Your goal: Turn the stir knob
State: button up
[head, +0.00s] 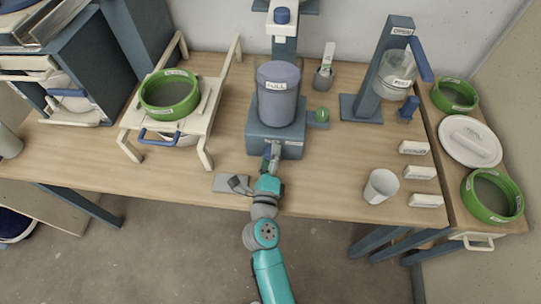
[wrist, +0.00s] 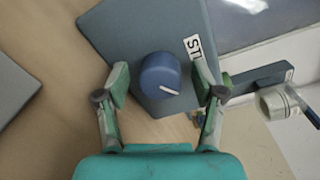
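The stir knob (wrist: 160,75) is a round blue knob with a white pointer line, on the front of the blue-grey stirrer base (wrist: 135,25), beside a white label reading "STI", partly cut off. My gripper (wrist: 159,72) is open, with one finger left and one right of the knob. Gaps show between both fingers and the knob; I cannot tell how far the tips reach along it. In the head view my gripper (head: 271,158) is at the front of the base (head: 262,140), and hides the knob.
A grey plate (head: 228,183) lies left of my gripper. A white cup (head: 381,186) and three white blocks (head: 421,172) stand to the right. A cream rack with a green sieve (head: 170,96) is at left. A green button (head: 322,114) sits right of the base.

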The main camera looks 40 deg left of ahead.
jog(key=shift+s, duration=0.1)
jog(key=v, duration=1.2)
dwell(0.8)
